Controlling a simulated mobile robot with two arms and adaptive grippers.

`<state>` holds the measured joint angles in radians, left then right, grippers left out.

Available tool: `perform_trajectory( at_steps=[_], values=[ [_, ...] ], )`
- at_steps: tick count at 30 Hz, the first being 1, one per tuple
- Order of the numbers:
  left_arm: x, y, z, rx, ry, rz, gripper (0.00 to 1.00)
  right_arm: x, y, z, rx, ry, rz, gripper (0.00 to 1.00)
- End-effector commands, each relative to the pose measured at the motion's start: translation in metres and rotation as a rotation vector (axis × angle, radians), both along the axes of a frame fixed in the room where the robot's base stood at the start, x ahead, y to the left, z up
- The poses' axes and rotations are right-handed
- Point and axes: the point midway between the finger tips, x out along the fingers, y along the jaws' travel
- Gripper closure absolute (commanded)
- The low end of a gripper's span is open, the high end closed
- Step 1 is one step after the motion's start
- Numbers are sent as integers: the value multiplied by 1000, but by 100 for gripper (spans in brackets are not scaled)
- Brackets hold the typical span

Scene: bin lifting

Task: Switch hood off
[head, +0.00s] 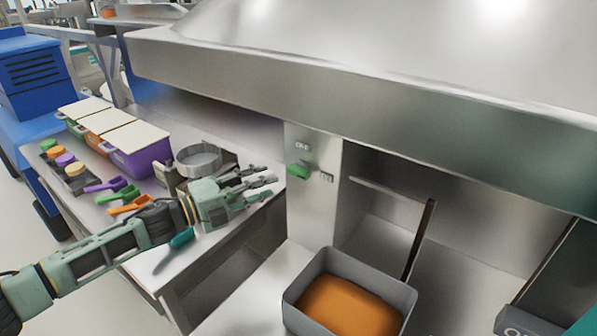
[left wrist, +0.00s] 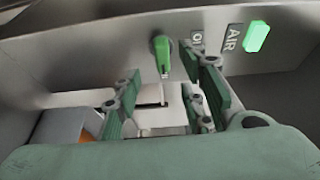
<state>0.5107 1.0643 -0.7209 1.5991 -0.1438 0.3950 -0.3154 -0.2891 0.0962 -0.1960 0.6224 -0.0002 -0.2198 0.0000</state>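The steel hood (head: 380,90) spans the upper part of the head view. Below its front edge, a steel panel carries a green switch (head: 298,170) with small labels around it. In the left wrist view the green switch (left wrist: 162,55) points roughly up and down, near an "AIR" label and a lit green lamp (left wrist: 257,37). My left gripper (head: 268,189) is open and empty, to the left of the switch and apart from it. In the left wrist view its fingers (left wrist: 165,97) are spread, with the switch beyond them. My right gripper is not in view.
A grey bin (head: 300,283) with orange contents stands below the panel, near a dark upright handle (head: 420,238). On the left counter are lidded boxes (head: 139,150), coloured scoops (head: 118,196) and a metal ring-shaped pan (head: 198,158). A blue machine (head: 38,75) stands far left.

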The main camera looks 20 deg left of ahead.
Motion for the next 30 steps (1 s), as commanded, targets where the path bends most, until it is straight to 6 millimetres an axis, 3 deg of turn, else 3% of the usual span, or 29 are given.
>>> perform_trajectory(
  at_steps=[9,15,27,30],
  values=[
    [30,-27,7,4,-10,-12,62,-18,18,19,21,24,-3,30],
    [50,-44,5,5,-8,-10,62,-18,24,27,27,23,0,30],
    [56,-51,2,7,-7,-10,62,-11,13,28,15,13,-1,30],
    [56,-51,2,7,-7,-10,71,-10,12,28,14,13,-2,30]
  ],
)
